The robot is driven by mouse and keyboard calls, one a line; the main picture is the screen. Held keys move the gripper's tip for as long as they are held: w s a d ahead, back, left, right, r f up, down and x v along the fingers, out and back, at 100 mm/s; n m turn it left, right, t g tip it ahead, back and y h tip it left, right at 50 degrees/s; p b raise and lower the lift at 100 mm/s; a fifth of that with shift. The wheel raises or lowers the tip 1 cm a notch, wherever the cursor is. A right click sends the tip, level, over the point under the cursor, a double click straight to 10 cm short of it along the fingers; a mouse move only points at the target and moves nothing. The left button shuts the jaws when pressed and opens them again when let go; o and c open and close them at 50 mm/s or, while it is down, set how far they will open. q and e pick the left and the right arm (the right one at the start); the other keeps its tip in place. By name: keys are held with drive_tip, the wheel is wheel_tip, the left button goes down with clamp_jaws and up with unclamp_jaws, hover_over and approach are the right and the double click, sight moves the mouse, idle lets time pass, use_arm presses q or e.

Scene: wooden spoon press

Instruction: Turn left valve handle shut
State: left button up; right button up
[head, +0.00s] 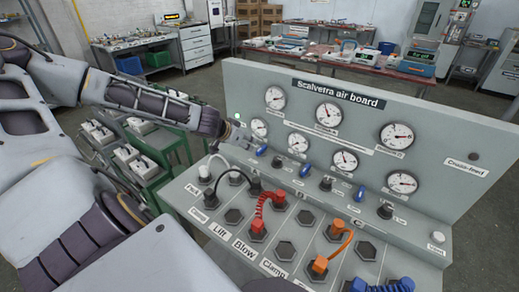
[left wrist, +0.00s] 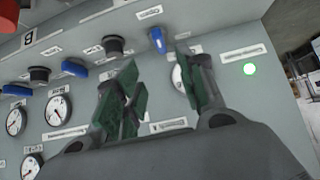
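The left valve handle (head: 262,150) is a blue lever at the left end of a row on the grey air board, below the gauges. In the left wrist view, the left handle (left wrist: 157,40) points a different way from the other blue handles. My left gripper (head: 236,137) is at the left end of the board, just left of this handle. In the left wrist view, my left gripper (left wrist: 157,58) has its green-padded fingers spread, with the handle showing in the gap beyond the tips. Contact cannot be told. My right gripper is not in view.
Two more blue handles (head: 304,170) (head: 359,192) stand to the right, with black knobs between. Gauges (head: 275,98) cover the upright panel (head: 460,130). Red (head: 270,205) and orange hoses (head: 341,243) rise from the sloping deck. A green rack (head: 150,185) stands left of the board.

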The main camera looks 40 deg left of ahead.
sight(260, 149)
use_arm(q)
drive_tip(key=shift+b+x, duration=0.45)
drive_tip(key=shift+x, duration=3.75)
drive_tip(key=shift+w+f, duration=0.25)
drive_tip(key=shift+f, duration=0.1)
drive_tip(key=shift+b+x, duration=0.5)
drive_tip(key=shift+x, duration=0.3)
drive_tip(key=shift+a+f, duration=0.1)
drive_tip(key=shift+f, duration=0.05)
drive_tip(key=shift+w+f+b, duration=0.5)
drive_tip(key=shift+b, duration=0.55)
drive_tip(key=shift+w+f+b, duration=0.3)
drive_tip(key=shift+b, duration=0.35)
drive_tip(key=shift+w, duration=0.1)
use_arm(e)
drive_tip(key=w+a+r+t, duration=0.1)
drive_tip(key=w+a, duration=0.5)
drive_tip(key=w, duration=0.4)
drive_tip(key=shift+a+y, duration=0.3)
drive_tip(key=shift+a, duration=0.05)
